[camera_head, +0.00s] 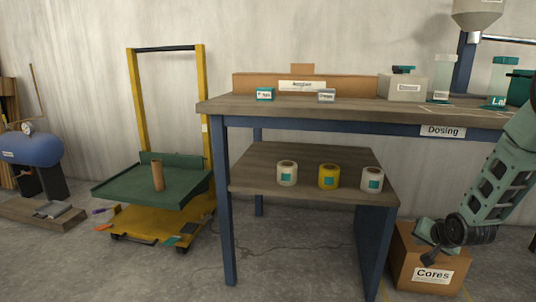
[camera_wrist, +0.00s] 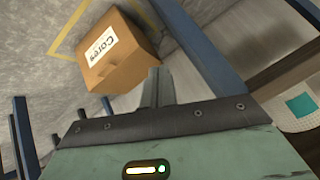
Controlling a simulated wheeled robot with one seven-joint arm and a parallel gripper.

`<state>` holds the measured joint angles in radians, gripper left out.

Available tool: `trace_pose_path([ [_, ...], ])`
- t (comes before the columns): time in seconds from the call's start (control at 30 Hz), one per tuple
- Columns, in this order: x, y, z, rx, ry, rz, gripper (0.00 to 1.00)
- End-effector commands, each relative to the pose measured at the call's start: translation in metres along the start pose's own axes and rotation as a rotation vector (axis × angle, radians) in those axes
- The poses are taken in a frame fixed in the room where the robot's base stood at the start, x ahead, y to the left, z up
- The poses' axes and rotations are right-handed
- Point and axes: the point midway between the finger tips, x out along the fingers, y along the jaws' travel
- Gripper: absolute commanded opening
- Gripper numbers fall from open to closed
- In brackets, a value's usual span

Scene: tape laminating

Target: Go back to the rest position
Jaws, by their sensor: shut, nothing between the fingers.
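My gripper (camera_head: 428,250) is at the right side in the head view, at the end of my green arm, in front of the box marked Cores. Its fingers show at the middle of the wrist view (camera_wrist: 158,88), shut with nothing between them. The cardboard Cores box (camera_head: 432,262) stands on the floor at the right of the bench; it also shows at the upper left of the wrist view (camera_wrist: 118,55). The gap between the gripper and the box is hard to judge.
The blue-framed Dosing bench (camera_head: 300,106) stands left of my arm. Its lower shelf (camera_head: 260,160) holds a cream roll (camera_head: 287,173), a yellow roll (camera_head: 329,176) and a white roll (camera_head: 372,179). A green-and-yellow cart (camera_head: 120,190) with a brown tube (camera_head: 157,176) stands left. Floor in front is clear.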

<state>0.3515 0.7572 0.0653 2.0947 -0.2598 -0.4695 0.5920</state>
Motion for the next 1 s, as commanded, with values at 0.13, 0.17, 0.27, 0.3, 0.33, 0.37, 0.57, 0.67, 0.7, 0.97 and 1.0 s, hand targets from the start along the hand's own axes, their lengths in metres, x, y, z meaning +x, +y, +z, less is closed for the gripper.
trace_pose_path([
  [0.13, -0.068, -0.032, 0.02, -0.176, -0.114, 0.062, 0.0],
  [0.17, -0.082, -0.036, 0.026, -0.21, -0.14, 0.074, 0.0],
  [0.27, -0.128, -0.047, 0.048, -0.314, -0.227, 0.102, 0.0],
  [0.3, -0.145, -0.05, 0.058, -0.354, -0.262, 0.109, 0.0],
  [0.33, -0.158, -0.052, 0.065, -0.38, -0.286, 0.113, 0.0],
  [0.37, -0.17, -0.053, 0.072, -0.406, -0.31, 0.116, 0.0],
  [0.57, -0.236, -0.053, 0.115, -0.544, -0.45, 0.115, 0.0],
  [0.67, -0.265, -0.051, 0.136, -0.603, -0.514, 0.105, 0.0],
  [0.7, -0.277, -0.05, 0.144, -0.627, -0.539, 0.098, 0.0],
  [0.97, -0.355, -0.137, 0.18, -0.876, -0.662, -0.025, 0.0],
  [1.0, -0.368, -0.146, 0.187, -0.916, -0.681, -0.041, 0.0],
])
